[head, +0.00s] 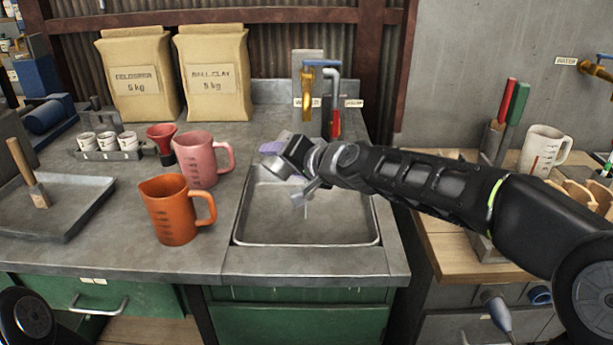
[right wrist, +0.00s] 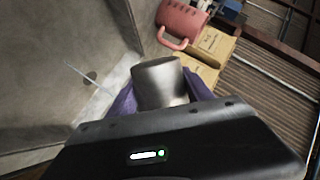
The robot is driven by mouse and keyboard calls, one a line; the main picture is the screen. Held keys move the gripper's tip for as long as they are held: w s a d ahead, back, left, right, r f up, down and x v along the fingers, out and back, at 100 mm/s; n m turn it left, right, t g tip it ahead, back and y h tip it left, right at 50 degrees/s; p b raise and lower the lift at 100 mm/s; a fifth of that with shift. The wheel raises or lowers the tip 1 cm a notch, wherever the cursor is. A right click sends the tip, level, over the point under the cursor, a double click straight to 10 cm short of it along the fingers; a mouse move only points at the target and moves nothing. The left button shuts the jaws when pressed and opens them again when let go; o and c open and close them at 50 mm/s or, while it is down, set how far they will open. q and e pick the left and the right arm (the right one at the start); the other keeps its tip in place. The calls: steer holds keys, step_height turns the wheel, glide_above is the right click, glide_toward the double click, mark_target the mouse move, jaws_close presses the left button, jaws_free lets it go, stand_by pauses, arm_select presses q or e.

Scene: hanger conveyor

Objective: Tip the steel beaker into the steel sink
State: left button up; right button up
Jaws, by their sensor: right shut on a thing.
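My right gripper (head: 283,159) is shut on the steel beaker (right wrist: 160,82), which sits between its purple fingers in the right wrist view. In the head view the beaker (head: 297,150) is small and partly hidden by the gripper and looks tilted. I cannot see into it or tell its exact angle. It is held above the back left part of the steel sink (head: 335,232). The sink basin and its drain also show in the wrist view (right wrist: 45,100). A thin pale streak crosses there; I cannot tell what it is. My left gripper is out of view.
An orange jug (head: 172,213) and a pink jug (head: 195,162) stand left of the sink. Two sacks (head: 215,75) stand behind. A tap (head: 333,85) rises at the sink's back. A tray (head: 60,225) lies at far left. A wooden-topped bench with a white jug (head: 540,150) is right.

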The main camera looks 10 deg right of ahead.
steer(key=shift+m, duration=0.3)
steer(key=shift+y+b, duration=0.3)
steer(key=shift+b, duration=0.2)
steer(key=shift+m+g+y+b, duration=0.4)
steer(key=shift+m+b, duration=0.15)
steer(key=shift+m, duration=0.15)
stand_by(0.8)
steer(key=shift+d+f, duration=0.1)
stand_by(0.5)
steer(key=shift+w+m+y+b, duration=0.1)
steer(key=shift+m+y+b, duration=0.2)
steer(key=shift+m+b, duration=0.1)
steer(key=shift+f, duration=0.15)
stand_by(0.5)
steer(key=shift+d+m+g+b, duration=0.1)
steer(key=shift+m+g+b, duration=0.2)
steer(key=shift+m+b, duration=0.1)
steer(key=shift+y, duration=0.3)
